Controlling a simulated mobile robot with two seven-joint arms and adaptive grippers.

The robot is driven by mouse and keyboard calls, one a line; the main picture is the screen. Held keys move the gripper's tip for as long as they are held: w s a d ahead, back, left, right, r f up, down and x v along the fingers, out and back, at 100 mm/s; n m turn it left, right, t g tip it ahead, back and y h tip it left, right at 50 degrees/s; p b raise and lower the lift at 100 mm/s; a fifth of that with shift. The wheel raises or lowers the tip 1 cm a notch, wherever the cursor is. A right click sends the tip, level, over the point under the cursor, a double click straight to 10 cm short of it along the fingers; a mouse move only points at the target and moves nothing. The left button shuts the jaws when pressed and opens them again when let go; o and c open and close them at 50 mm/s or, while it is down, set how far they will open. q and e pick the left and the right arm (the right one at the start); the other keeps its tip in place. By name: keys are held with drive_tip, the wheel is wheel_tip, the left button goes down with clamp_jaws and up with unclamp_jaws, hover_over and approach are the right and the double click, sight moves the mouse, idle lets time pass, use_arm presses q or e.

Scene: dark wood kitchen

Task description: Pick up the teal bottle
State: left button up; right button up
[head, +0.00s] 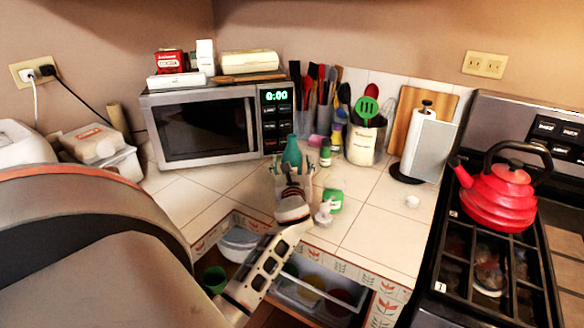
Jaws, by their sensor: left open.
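The teal bottle (292,151) stands upright on the white tiled counter, just right of the microwave's front corner. My left gripper (293,172) is open right in front of it, with a finger on each side of the bottle's lower part. The gripper hides the bottle's base, and I cannot tell whether the fingers touch it. My right gripper is not in view.
A small green-capped bottle (325,152) and a pink item (317,141) stand close to the right. A green container (333,197) and a small white figure (323,213) sit beside my wrist. The microwave (205,125) is behind left; an open drawer (318,292) lies below.

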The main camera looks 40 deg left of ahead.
use_arm(q)
drive_tip(key=shift+r, duration=0.15)
clamp_jaws()
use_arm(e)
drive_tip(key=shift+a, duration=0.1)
use_arm(q)
drive_tip(key=shift+r, duration=0.1)
